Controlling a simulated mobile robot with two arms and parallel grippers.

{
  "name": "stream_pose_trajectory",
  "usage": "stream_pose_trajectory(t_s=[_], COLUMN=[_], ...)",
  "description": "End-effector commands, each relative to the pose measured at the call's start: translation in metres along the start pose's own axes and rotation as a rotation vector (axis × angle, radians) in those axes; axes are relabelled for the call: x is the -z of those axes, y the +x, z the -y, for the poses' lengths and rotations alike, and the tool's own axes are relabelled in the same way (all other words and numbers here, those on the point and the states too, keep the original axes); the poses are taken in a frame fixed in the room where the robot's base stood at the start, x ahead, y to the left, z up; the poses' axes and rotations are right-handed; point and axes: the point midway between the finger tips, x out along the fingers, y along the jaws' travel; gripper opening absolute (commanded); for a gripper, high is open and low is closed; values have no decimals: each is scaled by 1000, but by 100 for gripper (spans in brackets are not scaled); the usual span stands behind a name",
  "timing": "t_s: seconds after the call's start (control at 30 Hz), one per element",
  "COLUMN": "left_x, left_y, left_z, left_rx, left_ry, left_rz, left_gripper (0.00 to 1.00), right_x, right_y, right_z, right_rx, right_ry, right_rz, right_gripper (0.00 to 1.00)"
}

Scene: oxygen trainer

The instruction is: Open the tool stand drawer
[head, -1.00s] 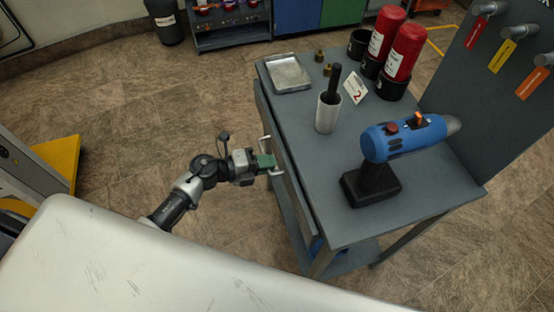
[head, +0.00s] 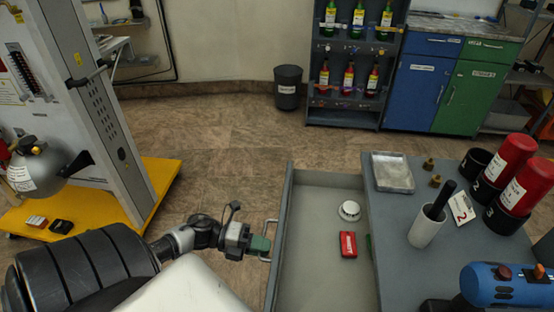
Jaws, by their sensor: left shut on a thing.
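The tool stand (head: 396,225) is a grey table at the right. Its drawer (head: 307,238) is pulled out to the left and shows its inside. My right gripper is not in view.
A yellow-based machine (head: 168,180) stands at the left. Open floor lies beyond the drawer.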

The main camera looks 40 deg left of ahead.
Motion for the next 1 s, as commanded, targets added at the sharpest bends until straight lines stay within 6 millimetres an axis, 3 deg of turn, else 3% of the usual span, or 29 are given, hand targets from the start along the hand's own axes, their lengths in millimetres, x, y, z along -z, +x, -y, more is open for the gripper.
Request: stream_pose_trajectory(t_s=[0.5, 0.53, 0.67, 1.0], left_x=[0, 0, 0, 0], left_y=[-7, -7, -7, -11], left_z=[-2, -2, -2, -2], left_rx=[-1, -1, -1, -1], left_ry=[-1, -1, -1, -1], left_rz=[0, 0, 0, 1], left_gripper=[0, 15, 33, 33], right_x=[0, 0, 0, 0], right_y=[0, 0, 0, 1], right_z=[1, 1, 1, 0], right_rx=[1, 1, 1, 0], right_ry=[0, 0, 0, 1], right_rz=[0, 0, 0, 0], right_gripper=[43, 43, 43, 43])
